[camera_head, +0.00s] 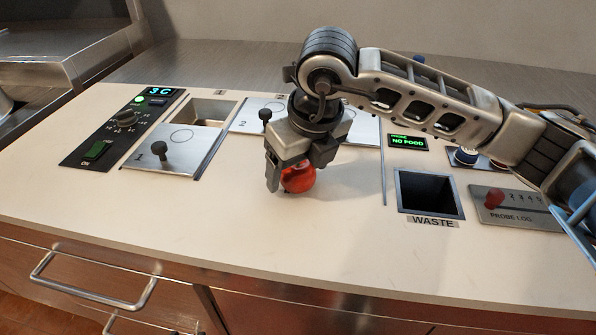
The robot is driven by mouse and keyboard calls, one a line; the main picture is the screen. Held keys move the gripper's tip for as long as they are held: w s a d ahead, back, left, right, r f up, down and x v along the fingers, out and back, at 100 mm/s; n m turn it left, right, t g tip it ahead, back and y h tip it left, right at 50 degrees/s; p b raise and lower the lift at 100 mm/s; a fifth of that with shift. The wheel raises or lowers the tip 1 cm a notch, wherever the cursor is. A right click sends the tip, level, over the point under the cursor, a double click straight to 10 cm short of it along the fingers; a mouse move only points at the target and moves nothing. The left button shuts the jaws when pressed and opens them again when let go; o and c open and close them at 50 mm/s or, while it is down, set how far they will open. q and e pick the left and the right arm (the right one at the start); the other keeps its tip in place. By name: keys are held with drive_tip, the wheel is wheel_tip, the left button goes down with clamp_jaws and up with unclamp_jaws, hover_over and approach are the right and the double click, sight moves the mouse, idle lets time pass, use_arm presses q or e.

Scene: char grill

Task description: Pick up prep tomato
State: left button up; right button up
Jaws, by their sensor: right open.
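The prep tomato (299,180) is red and round and sits on the pale counter near the middle. My right gripper (290,178) comes down over it from above, with its arm reaching in from the right. One finger shows at the tomato's left side, and the gripper body hides the tomato's top. The jaws are open around or beside the tomato; whether they touch it cannot be told. My left gripper is not in view.
A square waste opening (430,193) lies to the right, with a probe log plate (515,208) beyond it. Metal lids with black knobs (172,150) and a control panel (122,128) lie to the left. The counter's front strip (200,225) is clear.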

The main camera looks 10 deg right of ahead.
drive_tip(key=c, duration=1.1)
drive_tip(key=shift+r, duration=0.1)
